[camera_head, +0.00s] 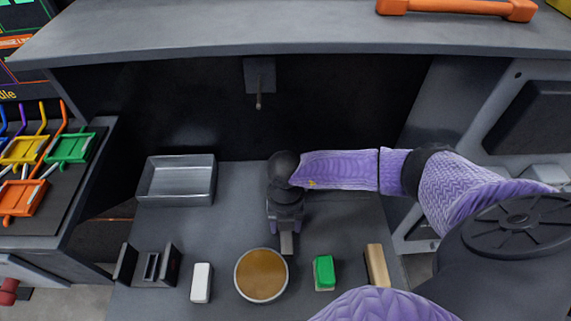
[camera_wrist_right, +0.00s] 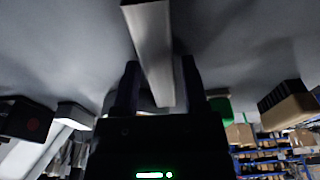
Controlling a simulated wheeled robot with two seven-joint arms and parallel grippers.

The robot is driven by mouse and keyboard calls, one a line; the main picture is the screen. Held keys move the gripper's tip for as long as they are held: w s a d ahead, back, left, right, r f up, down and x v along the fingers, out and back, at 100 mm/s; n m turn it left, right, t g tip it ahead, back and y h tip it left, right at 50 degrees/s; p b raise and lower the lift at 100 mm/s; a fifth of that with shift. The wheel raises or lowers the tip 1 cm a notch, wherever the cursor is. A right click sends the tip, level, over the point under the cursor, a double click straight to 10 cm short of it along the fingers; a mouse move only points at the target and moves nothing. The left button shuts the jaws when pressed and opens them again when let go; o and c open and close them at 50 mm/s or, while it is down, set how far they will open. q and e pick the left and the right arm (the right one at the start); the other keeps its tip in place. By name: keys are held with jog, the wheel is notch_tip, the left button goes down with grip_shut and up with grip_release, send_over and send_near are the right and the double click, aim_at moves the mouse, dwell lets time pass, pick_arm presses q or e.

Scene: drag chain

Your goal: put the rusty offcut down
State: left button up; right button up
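My right gripper (camera_head: 286,228) points down over the grey worktop, behind the round dish. It is shut on a plain grey bar (camera_head: 288,243), whose end sticks out below the fingers. In the right wrist view the bar (camera_wrist_right: 150,45) runs between the two dark fingers (camera_wrist_right: 160,75). It is the only offcut-like piece I see; no rust shows on its visible face. Whether its lower end touches the worktop cannot be told. My left gripper is not in view.
A metal tray (camera_head: 177,200) stands at the back left. Along the front are a black slotted holder (camera_head: 150,267), a white block (camera_head: 201,283), a dish of brown stuff (camera_head: 262,275), a green block (camera_head: 324,273) and a wooden block (camera_head: 377,266). The worktop between tray and dish is clear.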

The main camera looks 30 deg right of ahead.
grip_shut()
jog(key=shift+r, duration=0.1)
